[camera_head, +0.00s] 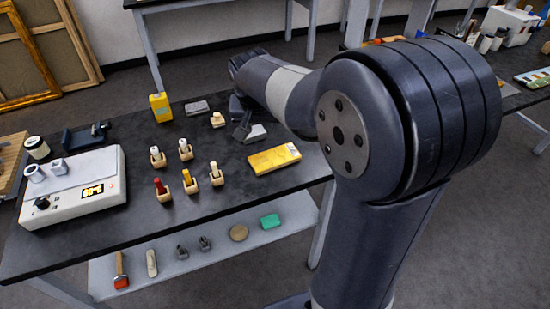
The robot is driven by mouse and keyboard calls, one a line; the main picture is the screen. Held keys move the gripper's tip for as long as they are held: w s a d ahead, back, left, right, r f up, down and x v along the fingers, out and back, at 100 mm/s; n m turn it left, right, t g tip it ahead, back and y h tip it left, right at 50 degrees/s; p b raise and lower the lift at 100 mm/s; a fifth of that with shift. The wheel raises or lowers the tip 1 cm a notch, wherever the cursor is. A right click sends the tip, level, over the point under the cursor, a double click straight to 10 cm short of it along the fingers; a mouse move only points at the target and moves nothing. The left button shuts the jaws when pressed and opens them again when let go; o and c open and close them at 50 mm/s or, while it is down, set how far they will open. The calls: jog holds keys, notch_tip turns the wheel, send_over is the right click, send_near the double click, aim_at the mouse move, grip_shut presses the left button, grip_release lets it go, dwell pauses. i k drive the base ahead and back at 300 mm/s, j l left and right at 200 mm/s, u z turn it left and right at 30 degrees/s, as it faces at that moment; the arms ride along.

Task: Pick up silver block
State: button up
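A light silver-grey block (257,134) lies on the dark tabletop (120,225), right beside my gripper. It looks like the silver block, and its left part is hidden by a gripper finger. My gripper (243,128) points down at the table, at the far end of my arm. One finger shows clearly; the other is hidden or blends into the dark parts. I cannot tell whether it touches the block or how wide it is open. A flat darker grey piece (197,107) lies further left.
A yellow block (274,159) lies just in front. A small wooden piece (217,119) and several wooden holders with small bottles (189,182) stand to the left. A yellow box (160,107) stands at the back. A white device (75,188) occupies the left end.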

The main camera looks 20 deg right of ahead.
aim_at(259, 133)
jog(key=i+l+z, duration=0.1)
jog(key=l, duration=0.25)
jog(key=i+l+z, duration=0.1)
jog(key=i+l, duration=0.2)
jog(key=i+l+z, duration=0.1)
jog(key=l, duration=0.3)
jog(key=i, duration=0.1)
